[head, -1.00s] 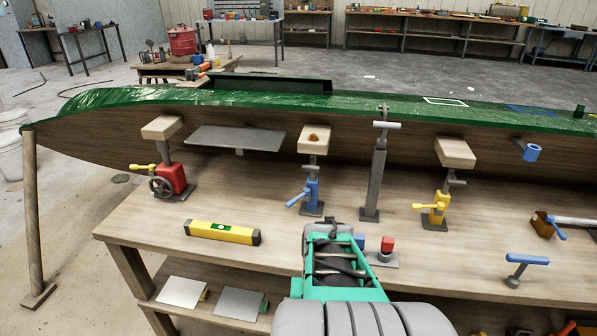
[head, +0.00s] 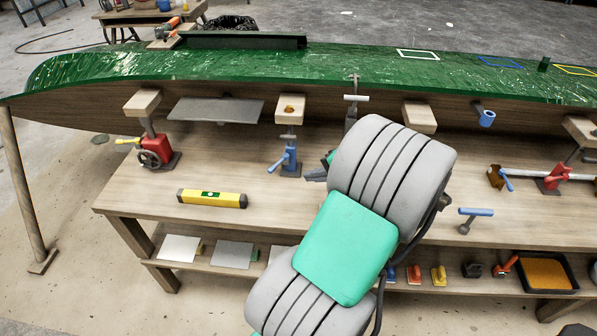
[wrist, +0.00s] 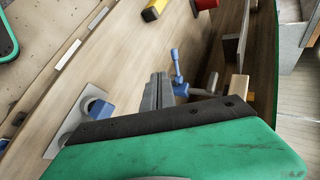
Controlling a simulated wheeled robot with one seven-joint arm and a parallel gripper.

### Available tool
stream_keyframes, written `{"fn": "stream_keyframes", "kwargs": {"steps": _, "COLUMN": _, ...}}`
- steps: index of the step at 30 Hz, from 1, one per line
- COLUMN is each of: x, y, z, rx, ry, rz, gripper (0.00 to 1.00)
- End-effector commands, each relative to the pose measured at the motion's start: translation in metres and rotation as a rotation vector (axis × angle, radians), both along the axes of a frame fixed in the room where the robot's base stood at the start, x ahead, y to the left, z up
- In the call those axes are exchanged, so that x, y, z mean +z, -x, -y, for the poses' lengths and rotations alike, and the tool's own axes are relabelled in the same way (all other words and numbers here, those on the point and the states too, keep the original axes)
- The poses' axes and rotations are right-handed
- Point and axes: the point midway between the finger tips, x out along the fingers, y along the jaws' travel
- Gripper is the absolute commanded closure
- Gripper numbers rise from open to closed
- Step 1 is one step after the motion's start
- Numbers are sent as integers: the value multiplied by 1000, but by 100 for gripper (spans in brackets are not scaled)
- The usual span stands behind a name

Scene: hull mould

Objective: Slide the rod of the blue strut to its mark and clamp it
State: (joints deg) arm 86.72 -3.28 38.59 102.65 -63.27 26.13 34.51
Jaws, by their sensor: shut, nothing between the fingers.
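The blue strut (head: 289,156) stands upright on the bench under the green hull, with a blue lever at its left (head: 275,166) and a wooden pad (head: 291,118) on top. No mark on its rod can be made out. In the wrist view the strut's blue body (wrist: 184,88), lever (wrist: 175,58), grey rod (wrist: 211,84) and wooden pad (wrist: 238,88) lie just beyond my fingers. My gripper (head: 314,176) is shut and empty, low to the right of the strut's base; it also shows in the wrist view (wrist: 160,78). I cannot tell if it touches the strut.
A red strut (head: 152,152) stands left and a grey post (head: 350,112) right, partly behind my arm. A yellow level (head: 212,198) lies on the bench. A plate with a blue block (wrist: 98,108) is near my gripper.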

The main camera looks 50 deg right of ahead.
Motion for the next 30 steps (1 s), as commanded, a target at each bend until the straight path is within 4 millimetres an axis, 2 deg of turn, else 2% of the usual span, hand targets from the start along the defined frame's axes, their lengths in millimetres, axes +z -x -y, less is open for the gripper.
{"fn": "stream_keyframes", "kwargs": {"steps": 12, "x": -54, "y": -71, "z": -12, "rx": 7, "ry": -1, "rz": -3, "gripper": 100}}
{"fn": "stream_keyframes", "kwargs": {"steps": 15, "x": -47, "y": -88, "z": -13, "rx": 7, "ry": 4, "rz": -3, "gripper": 100}}
{"fn": "stream_keyframes", "kwargs": {"steps": 19, "x": -45, "y": -103, "z": -15, "rx": 6, "ry": 2, "rz": -4, "gripper": 100}}
{"fn": "stream_keyframes", "kwargs": {"steps": 30, "x": -45, "y": -108, "z": -15, "rx": 3, "ry": 2, "rz": -4, "gripper": 100}}
